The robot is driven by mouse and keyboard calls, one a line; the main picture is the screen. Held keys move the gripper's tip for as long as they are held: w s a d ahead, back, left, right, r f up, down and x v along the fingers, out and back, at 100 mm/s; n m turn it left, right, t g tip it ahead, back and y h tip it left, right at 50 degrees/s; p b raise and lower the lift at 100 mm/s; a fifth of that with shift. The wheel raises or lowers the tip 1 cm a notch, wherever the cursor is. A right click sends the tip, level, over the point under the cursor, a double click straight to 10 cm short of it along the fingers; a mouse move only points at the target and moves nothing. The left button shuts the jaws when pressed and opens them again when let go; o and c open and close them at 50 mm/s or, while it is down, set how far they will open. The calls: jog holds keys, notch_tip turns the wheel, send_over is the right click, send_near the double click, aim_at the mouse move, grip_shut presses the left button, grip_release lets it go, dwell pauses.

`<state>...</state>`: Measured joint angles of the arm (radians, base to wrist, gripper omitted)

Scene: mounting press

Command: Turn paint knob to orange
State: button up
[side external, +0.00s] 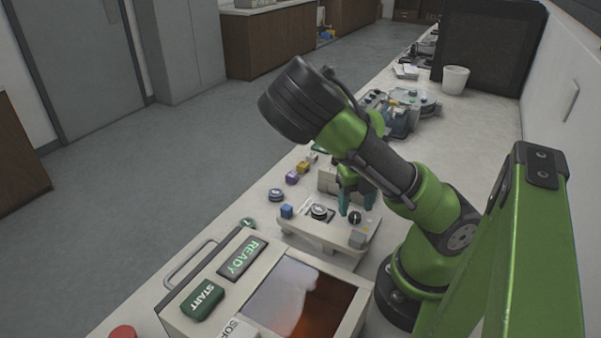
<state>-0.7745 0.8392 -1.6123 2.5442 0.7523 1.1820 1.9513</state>
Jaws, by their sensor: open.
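A pale mounting press (330,233) stands on the bench in the middle of the side external view. A small black knob (355,216) is on the right part of its top. A larger round black-and-white dial (319,212) sits to its left. I cannot tell for certain which is the paint knob, and no colour setting is readable. My gripper (356,204) points down with its teal fingers apart, close to the black knob. Contact cannot be made out. Nothing shows between the fingers.
In front is a machine with a green START button (203,300) and a READY sign (242,258). A white cup (455,80) stands far back.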

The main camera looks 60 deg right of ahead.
notch_tip(320, 180, up, 15)
jog(key=shift+f, duration=0.15)
dwell(0.4)
jog(key=n+g+y, duration=0.2)
jog(key=n+y, duration=0.2)
jog(key=n, duration=0.5)
send_over(355, 215)
jog(key=a, duration=0.3)
notch_tip(355, 215, down, 8)
jog(key=w+a+n+t+y, duration=0.15)
jog(key=a+n, duration=0.35)
jog(key=n, duration=0.6)
jog(key=w+a+r+n+t+h, duration=0.1)
jog(key=a+r+n+t, duration=0.3)
jog(key=r+n, duration=0.3)
jog(key=w+a+r+n+t+h, duration=0.2)
jog(key=r+n, duration=0.5)
jog(key=n, duration=0.6)
jog(key=shift+w+a+n+t, duration=0.15)
jog(key=shift+a+n+t, duration=0.25)
jog(key=shift+a+t, duration=0.55)
